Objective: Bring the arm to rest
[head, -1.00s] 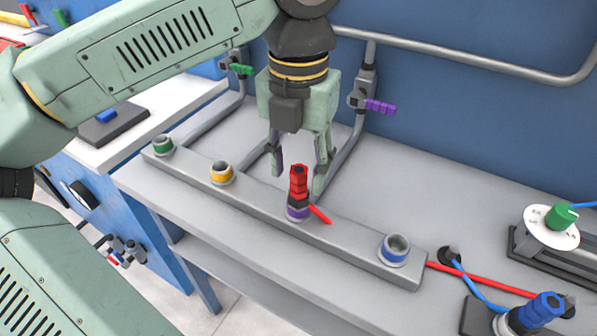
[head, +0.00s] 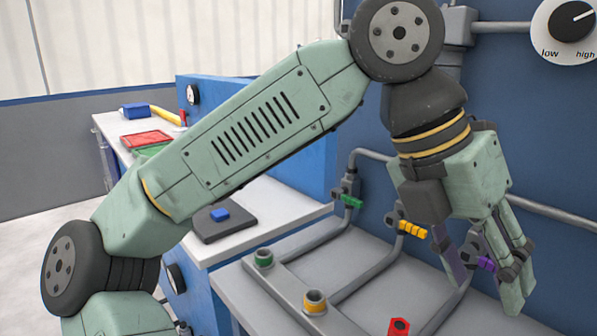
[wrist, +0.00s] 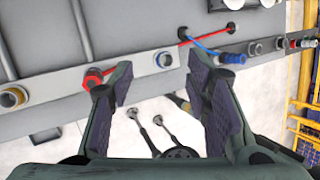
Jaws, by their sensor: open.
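My gripper (head: 485,280) hangs at the right of the head view, pointing down, its fingers apart with nothing between them. The wrist view also shows the open, empty fingers (wrist: 158,85). The top of a red fitting (head: 399,327) shows at the bottom edge of the head view, below and left of my gripper. In the wrist view the red fitting (wrist: 93,78) stands on the grey pipe rail (wrist: 55,88), beyond the left finger and apart from it.
A green-ringed socket (head: 263,258) and a yellow-ringed socket (head: 315,302) sit on the bench. Green (head: 350,200), yellow (head: 412,229) and purple (head: 487,263) valve handles are by the blue wall.

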